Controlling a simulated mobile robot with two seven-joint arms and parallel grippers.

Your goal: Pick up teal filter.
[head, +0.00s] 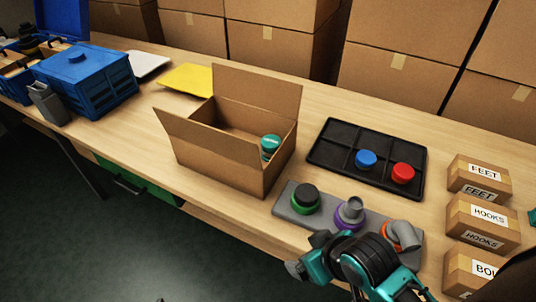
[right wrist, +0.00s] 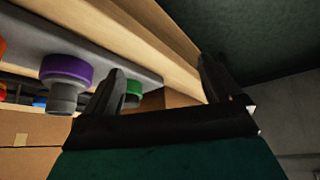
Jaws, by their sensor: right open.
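The teal filter (head: 270,144) is a small round teal piece with a paler lower part. It stands inside the open cardboard box (head: 217,160), near the right wall, and its lower part is hidden by the box. My right gripper (head: 306,254) is at the front edge of the table, in front of the grey holder and apart from the filter. In the right wrist view its two fingers (right wrist: 157,88) are spread with nothing between them. The filter cannot be made out in that view. My left gripper is not in view.
A grey holder (head: 326,214) carries green, purple and orange-based parts; the purple one (right wrist: 65,70) shows near a finger. A black tray (head: 335,139) holds blue and red pieces. Labelled small boxes (head: 482,222) stand right. Blue toolbox (head: 86,80) and yellow sheet (head: 190,79) lie left.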

